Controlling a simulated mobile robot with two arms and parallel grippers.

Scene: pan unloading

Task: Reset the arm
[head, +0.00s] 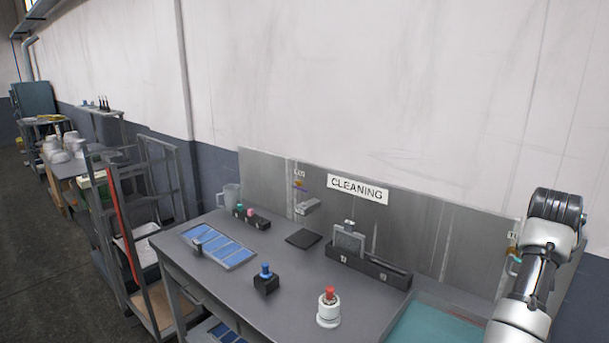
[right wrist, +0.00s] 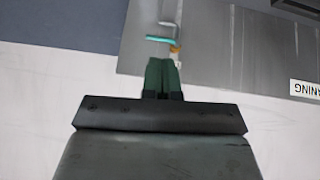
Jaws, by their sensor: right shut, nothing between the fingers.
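My right arm (head: 540,265) rises at the right edge of the head view, in front of the wall and the steel back panel. Its gripper cannot be made out in that view. In the right wrist view my right gripper (right wrist: 162,72) shows two dark green fingers pressed together, with nothing between them. The fingers point toward the panel (right wrist: 230,50), where a teal hook-like part and a small orange piece appear just beyond the tips. My left arm and gripper are not in view.
The grey workbench (head: 215,282) holds a blue-celled tray (head: 228,250), a blue-knobbed block (head: 265,280), a red-topped white bottle (head: 329,308), a dark pad (head: 303,239) and a long black holder (head: 385,276). A "CLEANING" sign (head: 358,190) is on the panel. A cart (head: 145,240) stands left.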

